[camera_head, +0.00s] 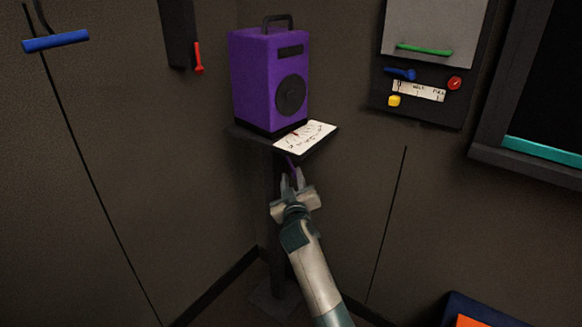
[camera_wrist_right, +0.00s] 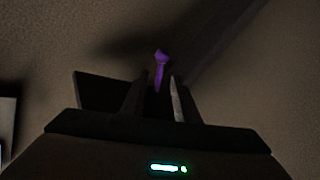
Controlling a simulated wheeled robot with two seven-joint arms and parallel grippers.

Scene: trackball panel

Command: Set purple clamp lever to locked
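The purple clamp lever (camera_head: 291,164) shows as a thin strip under the front of a small dark shelf, just beyond my right gripper's fingertips. I cannot tell whether a finger touches the lever. A white scale card (camera_head: 305,138) with a red mark lies on the shelf; its writing is unreadable. My left gripper is not in view.
A purple box with a handle (camera_head: 270,80) stands on the shelf (camera_head: 323,147), which has a post below. A wall panel (camera_head: 420,97) with blue, red and yellow knobs is at right. A red lever (camera_head: 198,58) and a blue handle (camera_head: 56,41) are at left.

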